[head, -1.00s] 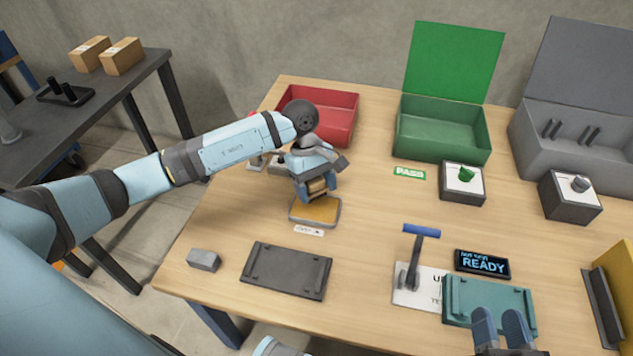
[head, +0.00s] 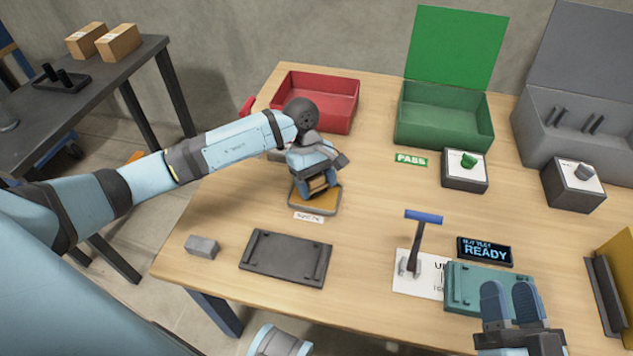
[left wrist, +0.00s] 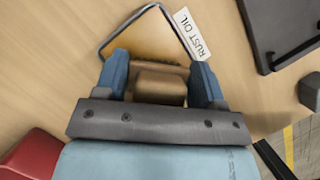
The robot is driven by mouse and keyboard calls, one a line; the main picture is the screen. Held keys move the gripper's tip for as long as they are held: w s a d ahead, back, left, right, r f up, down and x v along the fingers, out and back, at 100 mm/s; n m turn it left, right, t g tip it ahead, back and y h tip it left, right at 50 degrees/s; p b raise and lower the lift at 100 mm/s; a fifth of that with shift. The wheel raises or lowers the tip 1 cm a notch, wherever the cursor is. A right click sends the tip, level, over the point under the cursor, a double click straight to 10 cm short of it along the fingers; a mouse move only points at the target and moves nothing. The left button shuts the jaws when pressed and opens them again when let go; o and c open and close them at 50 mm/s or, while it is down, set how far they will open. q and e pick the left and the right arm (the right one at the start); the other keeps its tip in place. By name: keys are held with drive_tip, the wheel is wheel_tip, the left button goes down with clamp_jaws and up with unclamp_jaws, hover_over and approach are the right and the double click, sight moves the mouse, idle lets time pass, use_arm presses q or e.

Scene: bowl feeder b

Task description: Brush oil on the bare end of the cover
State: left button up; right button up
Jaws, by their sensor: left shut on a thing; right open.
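My left gripper (head: 318,186) is shut on a brown block-shaped piece (left wrist: 160,87), likely the brush. It is over the shallow rust oil tray (head: 331,207), which has an amber inside and also shows in the left wrist view (left wrist: 112,42). The piece's underside is hidden, so I cannot tell whether it touches the oil. A dark plate with raised rails (head: 287,260) lies nearer the front. A teal plate (head: 476,275) lies at the right. I cannot tell which is the cover, and no bare end is clear. My right gripper (head: 509,300) is open at the teal plate's front edge.
A grey block (head: 202,247) lies left of the dark plate. A blue-handled lever (head: 421,235) and a READY display (head: 484,252) stand by the teal plate. Red (head: 290,112) and green (head: 445,130) bins stand behind. Table between the dark plate and lever is clear.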

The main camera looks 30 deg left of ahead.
sight(317, 178)
use_arm(q)
drive_tip(key=shift+f, duration=0.15)
drive_tip(key=shift+f+b, duration=0.25)
drive_tip(key=shift+b, duration=0.1)
idle(0.3)
drive_tip(key=shift+f, duration=0.1)
idle(0.6)
drive_tip(key=shift+b, duration=0.35)
idle(0.3)
drive_tip(key=shift+f, duration=0.1)
idle(0.4)
drive_tip(key=shift+r+p, duration=1.65)
drive_tip(key=shift+r, duration=1.95)
